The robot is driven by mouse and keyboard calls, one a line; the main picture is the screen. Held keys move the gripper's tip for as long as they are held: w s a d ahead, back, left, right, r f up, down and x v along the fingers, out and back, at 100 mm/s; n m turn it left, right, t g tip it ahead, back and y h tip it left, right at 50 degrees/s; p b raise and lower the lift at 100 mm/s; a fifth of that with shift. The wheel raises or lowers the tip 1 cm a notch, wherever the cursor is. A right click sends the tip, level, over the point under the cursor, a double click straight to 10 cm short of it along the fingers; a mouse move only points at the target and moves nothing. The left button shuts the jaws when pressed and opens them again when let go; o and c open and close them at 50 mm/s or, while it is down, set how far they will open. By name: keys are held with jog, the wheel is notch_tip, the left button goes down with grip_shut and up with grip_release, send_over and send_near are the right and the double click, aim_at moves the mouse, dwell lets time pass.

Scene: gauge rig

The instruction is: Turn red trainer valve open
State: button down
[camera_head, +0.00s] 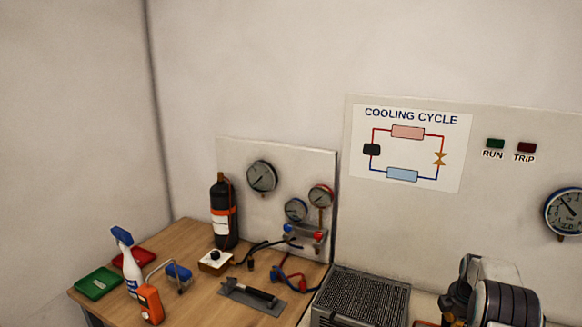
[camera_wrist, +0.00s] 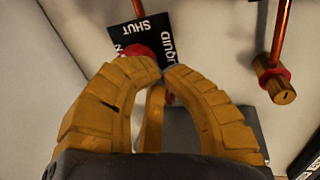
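In the wrist view my gripper (camera_wrist: 162,70) has ribbed yellow-brown fingers that curve in until their tips nearly meet. I see nothing held between the tips. A red valve part (camera_wrist: 134,50) shows just past the left fingertip, partly covered by it. Whether the finger touches it cannot be told. Behind it is a black label (camera_wrist: 150,32) reading SHUT upside down and LIQUID sideways, with more lettering partly hidden. A narrow brass-coloured upright part (camera_wrist: 153,120) shows between the fingers; I cannot tell what it is. My gripper is not clearly seen in the head view.
A copper pipe ends in a brass fitting with a red ring (camera_wrist: 272,78) right of my fingers. In the head view, a wooden bench (camera_head: 190,238) holds a black bottle (camera_head: 222,215), a spray bottle (camera_head: 130,265) and a gauge manifold (camera_head: 305,236). A dark ribbed unit (camera_head: 362,297) stands beside it.

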jog(key=shift+s+a+f, duration=0.2)
jog(key=shift+f, duration=0.1)
jog(key=shift+r, duration=0.1)
